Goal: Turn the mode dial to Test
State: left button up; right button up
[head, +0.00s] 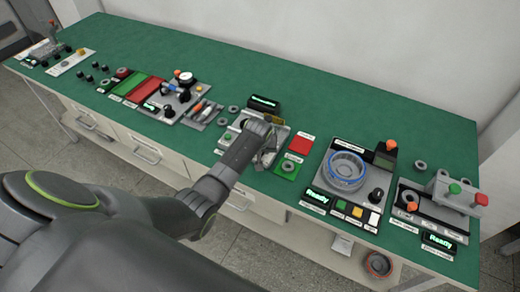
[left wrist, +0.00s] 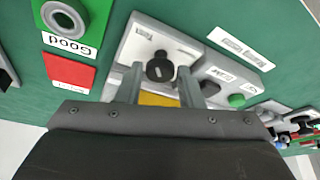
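A black round dial (left wrist: 160,67) with a light slot mark sits on a light grey plate (left wrist: 135,45) in the left wrist view. I take it for the mode dial; the labels around it are too small to read. My left gripper (left wrist: 160,86) is open, one finger on each side of the dial, with a visible gap to it on both sides. In the head view my left gripper (head: 266,138) is over the middle station of the bench, and my own arm hides the dial there. My right gripper is not in view.
A green pad marked Good (head: 288,167) and a red pad (head: 301,144) lie right of the station. A green button (head: 228,136) is on its left side, and a dark display (head: 264,102) stands behind. A blue-ringed fixture (head: 345,170) stands further right. The bench's back strip is clear.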

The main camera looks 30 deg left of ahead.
pick_arm(q)
jog(key=shift+o, duration=1.4)
jog(key=v, duration=1.7)
jog(key=shift+r+b, duration=0.2)
jog(key=shift+b, duration=0.25)
jog(key=shift+d, duration=0.1)
